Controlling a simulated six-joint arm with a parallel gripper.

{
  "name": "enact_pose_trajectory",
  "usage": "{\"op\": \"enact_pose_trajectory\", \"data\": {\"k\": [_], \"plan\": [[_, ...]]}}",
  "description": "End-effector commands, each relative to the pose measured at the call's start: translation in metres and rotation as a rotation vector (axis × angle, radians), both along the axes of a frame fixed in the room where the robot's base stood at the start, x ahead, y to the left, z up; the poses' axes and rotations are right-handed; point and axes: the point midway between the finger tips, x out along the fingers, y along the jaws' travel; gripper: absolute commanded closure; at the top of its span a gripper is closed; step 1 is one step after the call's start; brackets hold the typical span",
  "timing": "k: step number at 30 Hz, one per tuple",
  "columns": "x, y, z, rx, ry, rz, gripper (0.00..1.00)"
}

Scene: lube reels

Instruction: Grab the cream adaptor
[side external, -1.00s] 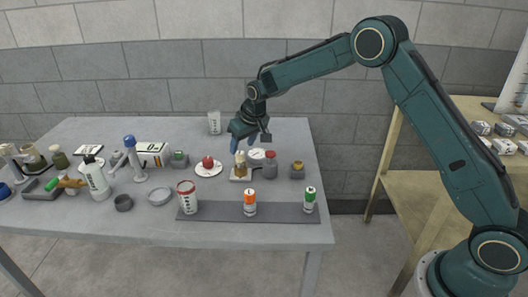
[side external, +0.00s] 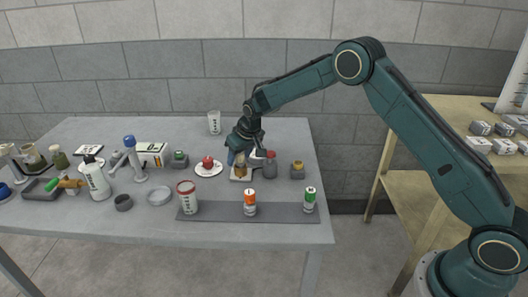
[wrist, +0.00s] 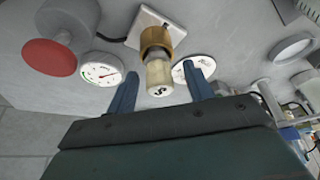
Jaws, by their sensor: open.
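The cream adaptor (wrist: 159,75) is a short pale cylinder with a dark mark on its end. It sits on a brass fitting (wrist: 155,39) that rises from a white square plate (wrist: 148,19). In the side view the fitting (side external: 241,172) stands near the right end of the table, and my gripper largely hides the adaptor. My gripper (wrist: 160,72) is open, with one blue finger on each side of the adaptor in the wrist view. Gaps show between the fingers and the adaptor. In the side view my gripper (side external: 238,158) is low, right over the fitting.
A round white disc (wrist: 196,67) is behind the right finger.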

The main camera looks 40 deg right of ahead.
Motion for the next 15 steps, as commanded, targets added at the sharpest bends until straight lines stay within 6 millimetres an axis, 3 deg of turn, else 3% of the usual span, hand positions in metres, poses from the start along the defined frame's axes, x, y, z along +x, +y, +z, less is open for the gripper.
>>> {"op": "enact_pose_trajectory", "data": {"k": [14, 15], "plan": [[0.0, 0.0, -0.0005, 0.0, 0.001, 0.0, 0.48], [0.0, 0.0, -0.0005, 0.0, 0.001, 0.0, 0.52]]}}
